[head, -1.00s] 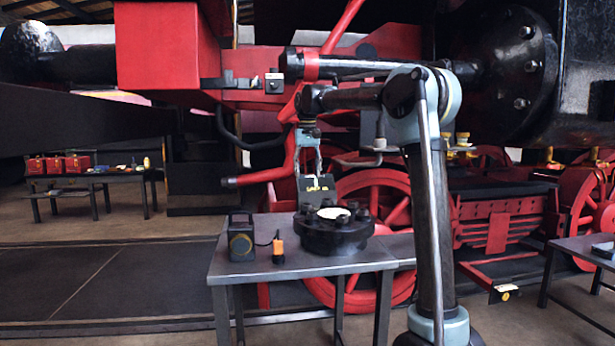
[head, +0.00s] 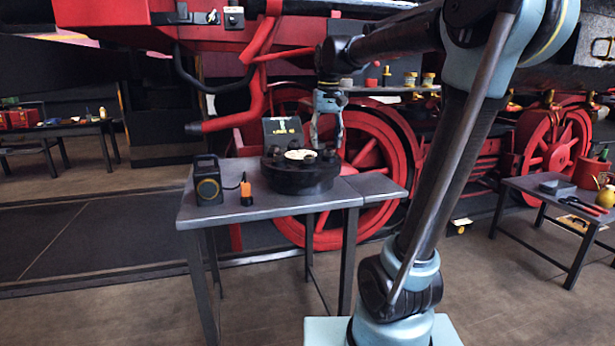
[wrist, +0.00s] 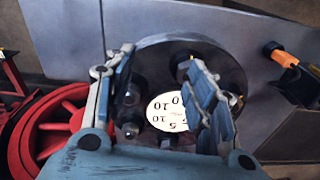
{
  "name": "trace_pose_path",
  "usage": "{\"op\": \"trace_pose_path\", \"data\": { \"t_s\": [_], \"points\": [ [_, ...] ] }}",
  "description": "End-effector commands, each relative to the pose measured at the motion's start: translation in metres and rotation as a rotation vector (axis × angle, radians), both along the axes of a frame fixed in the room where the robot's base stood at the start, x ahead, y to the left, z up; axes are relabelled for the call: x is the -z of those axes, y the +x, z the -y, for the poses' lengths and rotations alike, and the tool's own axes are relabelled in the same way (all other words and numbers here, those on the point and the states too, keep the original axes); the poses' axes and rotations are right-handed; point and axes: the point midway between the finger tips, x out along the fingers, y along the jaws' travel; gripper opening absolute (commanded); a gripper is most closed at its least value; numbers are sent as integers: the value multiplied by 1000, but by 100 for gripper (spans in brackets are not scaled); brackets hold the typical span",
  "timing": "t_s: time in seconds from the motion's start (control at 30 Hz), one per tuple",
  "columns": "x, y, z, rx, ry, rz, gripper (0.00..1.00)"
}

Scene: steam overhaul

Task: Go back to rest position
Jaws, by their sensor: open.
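My gripper (head: 328,122) hangs fingers-down just above and behind the right part of a black round flange (head: 300,178) on the grey table. In the wrist view, my gripper (wrist: 165,95) has its two fingers apart with nothing held between them. Between the fingers shows a white dial (wrist: 167,112) with numbers on it, on top of the flange. The dial (head: 300,155) also shows in the head view, lying among the flange's bolts. Whether a fingertip touches the flange cannot be told.
The grey table (head: 225,212) also bears a black lamp-like box (head: 207,182), an orange-handled tool (head: 246,190) and a dark panel (head: 283,134). A side table (head: 530,185) with tools stands right. Red wheels (head: 370,160) stand behind. The floor at front left is clear.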

Motion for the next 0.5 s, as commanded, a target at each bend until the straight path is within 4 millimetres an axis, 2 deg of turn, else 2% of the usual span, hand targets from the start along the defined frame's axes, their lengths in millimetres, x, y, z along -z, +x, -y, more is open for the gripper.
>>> {"op": "trace_pose_path", "data": {
  "t_s": [0.03, 0.2, 0.5],
  "points": [
    [9, -14, 12, 10, 1, 6, 50],
    [41, -56, 44, 34, 3, 24, 50],
    [110, -130, 88, 76, 4, 58, 50]
  ]
}}
